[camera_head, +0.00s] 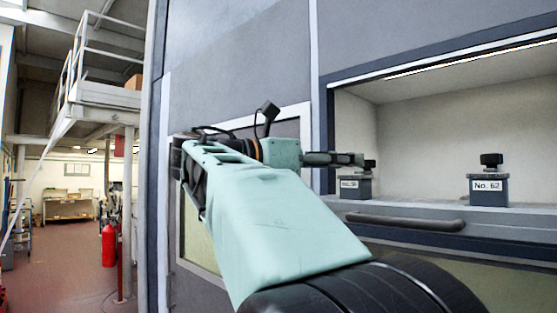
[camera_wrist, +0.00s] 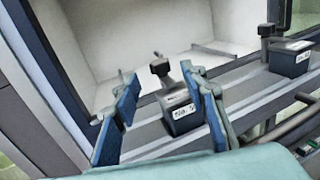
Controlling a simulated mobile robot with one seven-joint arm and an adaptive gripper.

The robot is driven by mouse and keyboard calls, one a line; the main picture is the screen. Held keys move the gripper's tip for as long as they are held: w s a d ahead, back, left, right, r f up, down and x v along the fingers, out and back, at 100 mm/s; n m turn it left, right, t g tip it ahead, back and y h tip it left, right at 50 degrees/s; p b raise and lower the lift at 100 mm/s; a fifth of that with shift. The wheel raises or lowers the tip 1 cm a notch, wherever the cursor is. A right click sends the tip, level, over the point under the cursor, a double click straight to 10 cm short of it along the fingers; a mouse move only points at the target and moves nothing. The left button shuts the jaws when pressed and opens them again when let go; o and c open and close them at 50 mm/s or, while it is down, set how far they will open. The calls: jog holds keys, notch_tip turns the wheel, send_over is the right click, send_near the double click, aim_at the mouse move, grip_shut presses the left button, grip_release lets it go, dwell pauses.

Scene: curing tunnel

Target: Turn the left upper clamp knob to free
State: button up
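The left clamp block (camera_head: 355,188) is dark grey with a white label and stands on the ledge of the tunnel opening. Its black knob (camera_head: 370,164) is partly hidden by my gripper (camera_head: 338,159) in the head view. In the wrist view, the left knob (camera_wrist: 159,69) stands upright on a stem above the left block (camera_wrist: 181,112). My open gripper (camera_wrist: 159,78) has one blue-padded finger on each side of this knob in the picture. No contact shows, and I cannot tell how far the fingertips are from the knob.
A second block (camera_head: 488,191), labelled No. 62, with its own black knob (camera_head: 491,160), stands farther right on the ledge. A dark bar handle (camera_head: 405,221) runs below the ledge. The opening's frame (camera_head: 326,120) is just left. The space above the blocks is clear.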

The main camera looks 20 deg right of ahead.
aim_at(367, 162)
jog(key=d, duration=0.2)
jog(key=d+p, duration=0.1)
jog(key=d, duration=0.4)
jog(key=shift+w+d, duration=0.25)
jog(key=shift+w, duration=0.05)
jog(key=shift+c, duration=0.7)
grip_shut()
